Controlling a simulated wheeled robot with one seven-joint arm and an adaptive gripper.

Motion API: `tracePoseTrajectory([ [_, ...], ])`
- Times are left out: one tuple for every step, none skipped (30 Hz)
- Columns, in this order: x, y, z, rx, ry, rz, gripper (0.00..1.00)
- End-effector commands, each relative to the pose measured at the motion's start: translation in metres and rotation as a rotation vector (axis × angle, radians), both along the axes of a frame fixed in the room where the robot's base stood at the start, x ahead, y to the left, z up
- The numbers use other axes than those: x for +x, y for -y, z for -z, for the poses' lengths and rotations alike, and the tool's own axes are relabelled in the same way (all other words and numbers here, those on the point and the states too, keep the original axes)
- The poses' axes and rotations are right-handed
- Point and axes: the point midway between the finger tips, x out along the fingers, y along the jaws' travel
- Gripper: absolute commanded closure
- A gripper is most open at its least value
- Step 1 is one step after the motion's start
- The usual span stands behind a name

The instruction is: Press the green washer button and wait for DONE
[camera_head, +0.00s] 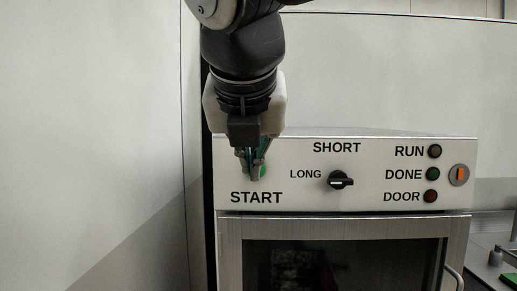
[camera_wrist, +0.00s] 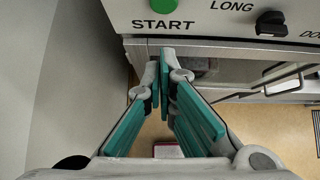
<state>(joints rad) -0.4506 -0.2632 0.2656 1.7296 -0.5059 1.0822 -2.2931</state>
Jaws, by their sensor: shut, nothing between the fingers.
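The green START button (camera_head: 263,170) is on the left of the washer's white control panel (camera_head: 300,160), partly hidden behind my gripper in the head view. It also shows at the top edge of the wrist view (camera_wrist: 171,5). My gripper (camera_head: 254,177) is shut and empty, its fingertips in front of the button. In the wrist view the fingertips (camera_wrist: 160,60) appear below the button; I cannot tell whether they touch the panel. The DONE lamp (camera_head: 432,174) looks dark green and unlit. The RUN lamp (camera_head: 435,151) is also dark.
The DOOR lamp (camera_head: 431,196) is dark red. A black LONG/SHORT knob (camera_head: 341,180) sits mid-panel and an orange switch (camera_head: 459,175) at the right. The washer door (camera_head: 340,225) is below, with its handle (camera_head: 454,277) at the right. A pale wall (camera_head: 90,130) stands close on the left.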

Motion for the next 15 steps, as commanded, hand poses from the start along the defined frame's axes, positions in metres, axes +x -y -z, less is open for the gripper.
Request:
tracePoseTrajectory([
  [0.008, 0.001, 0.009, -0.002, -0.004, 0.002, 1.0],
  [0.012, 0.001, 0.013, -0.001, -0.004, 0.003, 1.0],
  [0.018, 0.001, 0.019, -0.001, -0.004, 0.003, 1.0],
  [0.022, 0.001, 0.022, -0.001, -0.004, 0.003, 1.0],
  [0.026, 0.001, 0.026, -0.001, -0.004, 0.003, 1.0],
  [0.032, 0.001, 0.032, -0.002, -0.004, 0.002, 1.0],
  [0.036, 0.001, 0.036, -0.003, -0.004, 0.001, 1.0],
  [0.039, 0.001, 0.039, -0.002, -0.003, 0.001, 1.0],
  [0.046, 0.001, 0.037, -0.001, -0.002, 0.002, 1.0],
  [0.051, 0.001, 0.037, 0.0, -0.002, 0.003, 1.0],
  [0.055, 0.001, 0.036, 0.001, -0.001, 0.002, 1.0],
  [0.06, 0.001, 0.036, 0.001, -0.001, 0.002, 1.0],
  [0.063, 0.001, 0.036, 0.0, -0.002, 0.001, 1.0],
  [0.066, 0.001, 0.035, 0.0, -0.001, 0.001, 1.0],
  [0.07, 0.001, 0.035, 0.001, -0.001, 0.001, 1.0],
])
